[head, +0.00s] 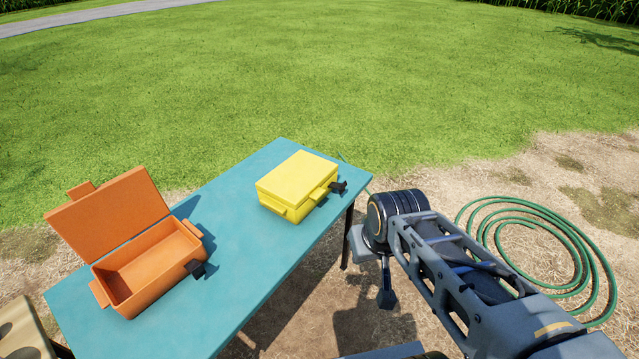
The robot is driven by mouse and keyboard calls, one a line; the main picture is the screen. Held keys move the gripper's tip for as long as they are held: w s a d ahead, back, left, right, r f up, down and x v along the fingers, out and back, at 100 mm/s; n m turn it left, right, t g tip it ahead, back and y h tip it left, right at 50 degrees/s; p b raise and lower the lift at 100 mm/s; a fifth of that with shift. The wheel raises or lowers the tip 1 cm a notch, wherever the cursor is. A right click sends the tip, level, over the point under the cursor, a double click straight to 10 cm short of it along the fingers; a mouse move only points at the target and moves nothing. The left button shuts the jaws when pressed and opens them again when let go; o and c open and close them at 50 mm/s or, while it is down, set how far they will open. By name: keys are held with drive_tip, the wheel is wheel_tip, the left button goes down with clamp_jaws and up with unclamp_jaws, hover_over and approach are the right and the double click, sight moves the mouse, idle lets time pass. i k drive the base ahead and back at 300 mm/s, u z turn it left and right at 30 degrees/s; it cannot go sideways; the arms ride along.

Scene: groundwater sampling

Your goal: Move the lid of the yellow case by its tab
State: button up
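The yellow case (281,195) stands on the far right part of the blue table (235,250). Its yellow lid (298,176) is down and looks shut. A yellow tab (322,191) sticks out from the lid's right-hand side, close to a black clip (338,187). My arm is folded to the right of the table, its elbow apart from the case. I cannot make out my gripper; the end of the arm is hidden behind or below the links.
An orange case (150,268) with its lid raised stands at the table's left end; it looks empty. The table's middle is clear. A green hose (590,262) lies coiled on the ground at right. A beige object with holes (28,335) is at the lower left.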

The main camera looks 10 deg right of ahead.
sight(301, 178)
drive_tip(key=k, duration=1.05)
drive_tip(key=u, duration=0.65)
drive_tip(key=i, duration=1.35)
drive_tip(key=z, duration=0.6)
